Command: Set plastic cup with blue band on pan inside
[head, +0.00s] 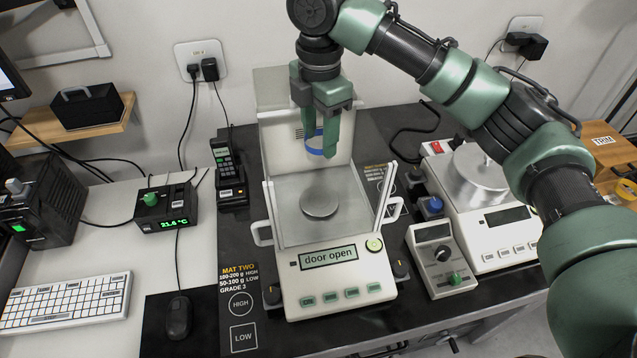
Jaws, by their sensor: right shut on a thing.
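My right gripper (325,150) hangs down above the analytical balance (340,278), near the back of its weighing chamber. It is shut on a clear plastic cup with a blue band (314,151), whose body is partly hidden by the fingers. The round metal pan (319,203) lies bare inside the chamber, below and a little in front of the cup. The cup is apart from the pan. The balance's display (328,257) reads "door open", and the chamber is open at the top. My left gripper is not in view.
A handset (228,170) stands left of the chamber. A keyboard (68,303) and mouse (178,317) lie at the left.

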